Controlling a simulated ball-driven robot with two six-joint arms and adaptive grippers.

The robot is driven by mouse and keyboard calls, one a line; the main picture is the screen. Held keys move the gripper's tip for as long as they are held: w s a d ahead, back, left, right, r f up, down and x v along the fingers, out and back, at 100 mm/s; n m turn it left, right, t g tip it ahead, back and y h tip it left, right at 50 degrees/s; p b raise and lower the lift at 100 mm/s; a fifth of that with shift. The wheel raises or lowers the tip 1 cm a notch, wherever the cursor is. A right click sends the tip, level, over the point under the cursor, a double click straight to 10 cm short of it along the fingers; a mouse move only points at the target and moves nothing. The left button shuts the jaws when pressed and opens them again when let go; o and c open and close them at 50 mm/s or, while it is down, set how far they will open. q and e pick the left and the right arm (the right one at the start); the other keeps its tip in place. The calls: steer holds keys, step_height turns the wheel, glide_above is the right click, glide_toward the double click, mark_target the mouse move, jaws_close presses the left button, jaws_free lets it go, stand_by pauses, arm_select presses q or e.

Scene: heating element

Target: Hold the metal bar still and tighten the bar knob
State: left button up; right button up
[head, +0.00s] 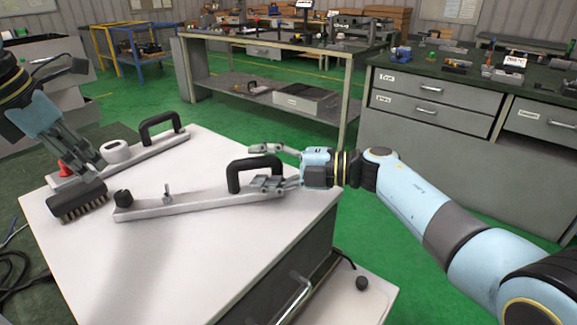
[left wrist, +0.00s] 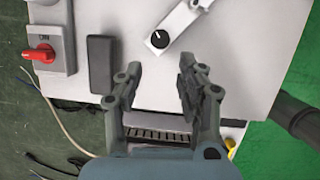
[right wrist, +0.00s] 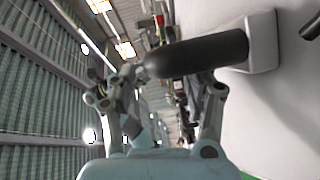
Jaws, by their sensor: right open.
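The metal bar (head: 190,204) lies on the white cabinet top, with a black upright handle (head: 254,162) at its right end. The black bar knob (head: 123,198) is on its left end; in the left wrist view the knob (left wrist: 160,39) has a white mark. My right gripper (head: 258,167) is open at the handle, one finger on either side; whether it touches is unclear. In the right wrist view the dark handle (right wrist: 205,52) reaches between the fingers. My left gripper (head: 90,167) is open and empty, left of the knob and apart from it (left wrist: 160,75).
A black brush (head: 77,202) lies left of the knob, below my left gripper. A red switch (left wrist: 40,54) is at the cabinet's left edge. A second handled bar (head: 150,151) lies behind, with a white ring (head: 115,152) near it. The front of the cabinet top (head: 150,260) is clear.

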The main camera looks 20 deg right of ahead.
steer(key=shift+x, duration=1.35)
